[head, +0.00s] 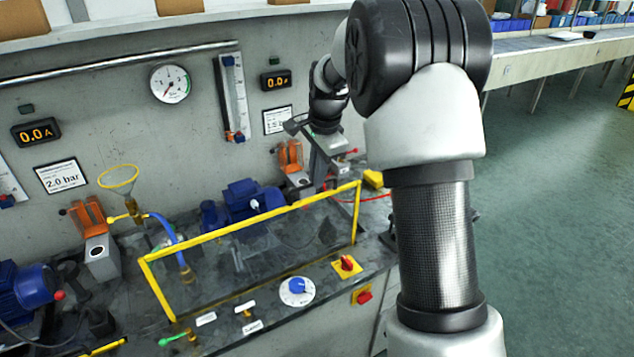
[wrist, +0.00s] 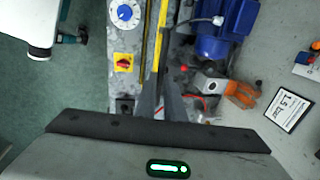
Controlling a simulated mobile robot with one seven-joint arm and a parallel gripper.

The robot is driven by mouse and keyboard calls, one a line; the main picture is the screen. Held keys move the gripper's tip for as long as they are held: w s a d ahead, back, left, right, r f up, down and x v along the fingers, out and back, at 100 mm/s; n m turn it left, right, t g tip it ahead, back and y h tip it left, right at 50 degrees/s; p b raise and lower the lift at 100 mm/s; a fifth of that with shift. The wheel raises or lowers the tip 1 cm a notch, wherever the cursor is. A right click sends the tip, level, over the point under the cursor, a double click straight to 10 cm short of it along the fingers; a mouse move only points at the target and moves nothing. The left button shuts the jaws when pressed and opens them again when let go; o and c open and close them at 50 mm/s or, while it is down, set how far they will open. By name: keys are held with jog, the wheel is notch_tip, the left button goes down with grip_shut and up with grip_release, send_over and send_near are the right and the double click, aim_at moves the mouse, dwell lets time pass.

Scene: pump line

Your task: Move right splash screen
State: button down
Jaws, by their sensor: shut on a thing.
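The splash screen (head: 250,219) is a clear panel with a yellow frame. It stands along the front of the bench in the head view, in front of a blue pump motor. In the wrist view its yellow edge (wrist: 161,40) runs down to between my fingers. My gripper (wrist: 160,100) is shut on that edge near the screen's right end. In the head view my gripper (head: 328,172) is small and points down by the right end; the exact contact there is hard to see.
The blue motor (head: 250,198) and orange-handled valves (head: 291,154) stand behind the screen. A blue dial (head: 297,291) and red switch (head: 346,265) sit on the bench front. A blue hose (head: 167,235) is near the screen's left end. Open floor (head: 560,200) lies to the right.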

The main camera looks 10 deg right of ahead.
notch_tip(320, 180, up, 2)
jog(key=shift+w+p, duration=0.1)
jog(key=shift+p, duration=0.2)
jog(key=shift+r, duration=0.1)
jog(key=c, duration=1.8)
grip_release()
jog(key=shift+c, duration=0.2)
jog(key=s+d+r, duration=0.1)
jog(key=s+r, duration=0.2)
jog(key=r, duration=1.4)
jog(key=shift+s, duration=0.2)
